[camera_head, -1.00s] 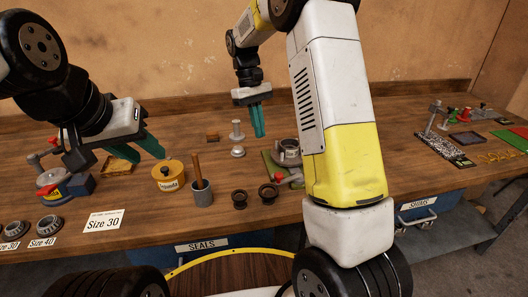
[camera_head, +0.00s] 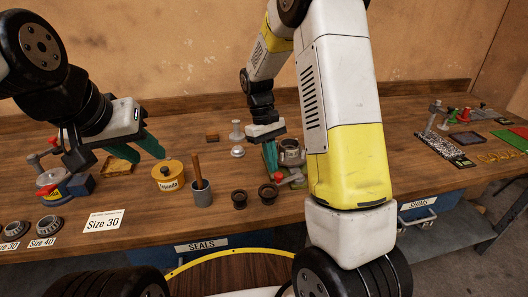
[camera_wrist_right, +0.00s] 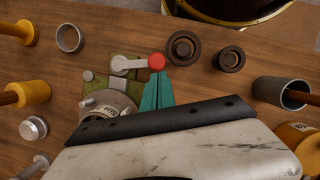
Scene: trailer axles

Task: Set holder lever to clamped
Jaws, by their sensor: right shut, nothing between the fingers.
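The holder has a grey round cup (camera_head: 292,147) on a green base plate (camera_wrist_right: 97,83), with a lever arm (camera_wrist_right: 132,64) ending in a red knob (camera_head: 278,177). In the right wrist view the lever lies across the top edge of the plate, with its red knob (camera_wrist_right: 157,62) to the right. My right gripper (camera_head: 273,169) is shut and empty, its teal fingers (camera_wrist_right: 161,75) pointing down right beside the knob. I cannot tell whether they touch it. My left gripper (camera_head: 150,157) is open and empty, far to the left over the bench.
Two dark rings (camera_wrist_right: 184,48) lie close to the knob. A grey cup with a wooden handle (camera_head: 201,190) and a yellow tin (camera_head: 168,176) stand left of the holder. A silver post (camera_head: 237,132) stands behind.

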